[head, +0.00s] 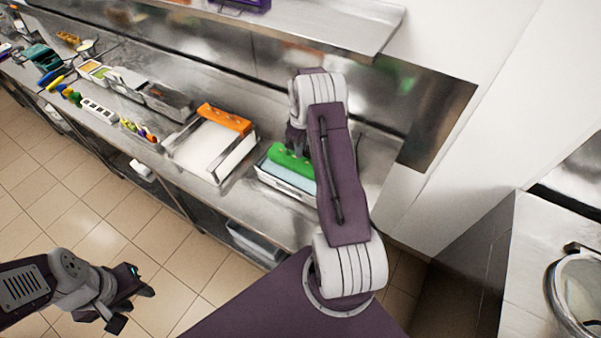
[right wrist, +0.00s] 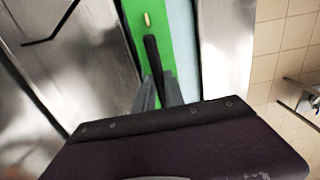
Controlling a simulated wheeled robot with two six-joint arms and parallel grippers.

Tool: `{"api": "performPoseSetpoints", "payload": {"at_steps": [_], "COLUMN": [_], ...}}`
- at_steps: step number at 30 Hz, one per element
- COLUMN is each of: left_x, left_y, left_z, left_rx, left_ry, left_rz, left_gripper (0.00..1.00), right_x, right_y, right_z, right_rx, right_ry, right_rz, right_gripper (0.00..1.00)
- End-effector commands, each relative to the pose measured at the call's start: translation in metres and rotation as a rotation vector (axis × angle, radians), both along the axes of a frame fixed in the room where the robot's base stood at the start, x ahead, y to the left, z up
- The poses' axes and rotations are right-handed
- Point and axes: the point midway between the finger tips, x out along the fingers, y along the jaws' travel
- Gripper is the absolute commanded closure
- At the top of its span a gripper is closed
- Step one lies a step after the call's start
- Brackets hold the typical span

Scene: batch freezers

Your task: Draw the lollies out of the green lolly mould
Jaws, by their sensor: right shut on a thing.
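My left gripper (head: 133,305) is open and empty over the floor.
An orange mould (head: 224,118) lies on a second tray (head: 208,152) to the left. Tubs, a white rack (head: 98,110) and small coloured items line the counter further left. A steel shelf (head: 330,32) hangs above. The floor in front is clear.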

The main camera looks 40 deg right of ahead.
Motion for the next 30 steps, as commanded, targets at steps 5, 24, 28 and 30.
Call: {"api": "performPoseSetpoints", "payload": {"at_steps": [5,24,28,30], "left_x": [0.000,0.000,0.000,0.000], "left_y": [0.000,0.000,0.000,0.000], "left_z": [0.008,0.041,0.048,0.051], "left_rx": [0.000,0.000,0.000,0.000], "left_ry": [0.000,0.000,0.000,0.000], "left_rz": [0.000,0.000,0.000,0.000], "left_gripper": [0.64,0.64,0.64,0.64], "right_x": [0.001,0.000,0.001,0.001], "right_y": [0.000,0.000,0.000,0.000], "right_z": [0.012,0.059,0.068,0.073], "right_rx": [-0.001,-0.001,-0.001,-0.001], "right_ry": [-0.002,-0.001,-0.003,-0.003], "right_rz": [0.000,0.000,0.000,0.000], "right_gripper": [1.00,1.00,1.00,1.00]}}
